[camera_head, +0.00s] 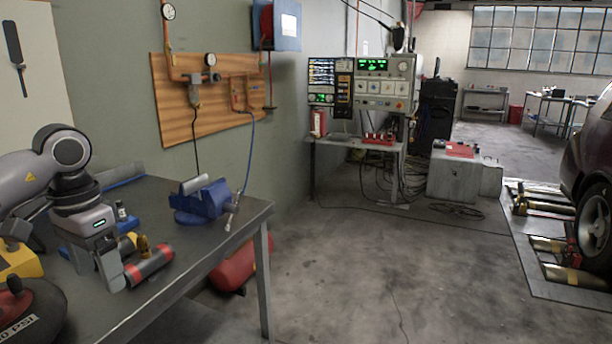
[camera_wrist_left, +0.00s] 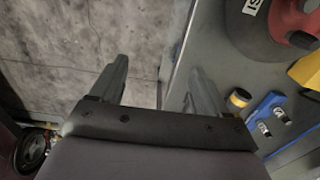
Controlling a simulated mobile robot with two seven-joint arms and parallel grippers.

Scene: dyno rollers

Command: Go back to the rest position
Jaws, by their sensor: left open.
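My left gripper (camera_head: 98,276) hangs fingers-down over the left part of the metal workbench (camera_head: 225,240) in the head view. In the left wrist view, the two fingers of the left gripper (camera_wrist_left: 159,68) are spread apart with nothing between them. Bare floor and the bench edge show beyond the fingertips. A dark cylinder with red ends (camera_head: 148,266) lies on the bench just right of the fingers, apparently not held. My right gripper is in neither view.
A blue vise (camera_head: 202,202) stands at the bench's far end. A dark rounded tank with a red top (camera_head: 28,315) and a yellow item (camera_head: 20,262) sit at left. A red tank (camera_head: 238,265) is under the bench. Open floor (camera_head: 400,270) lies right, before a car on rollers.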

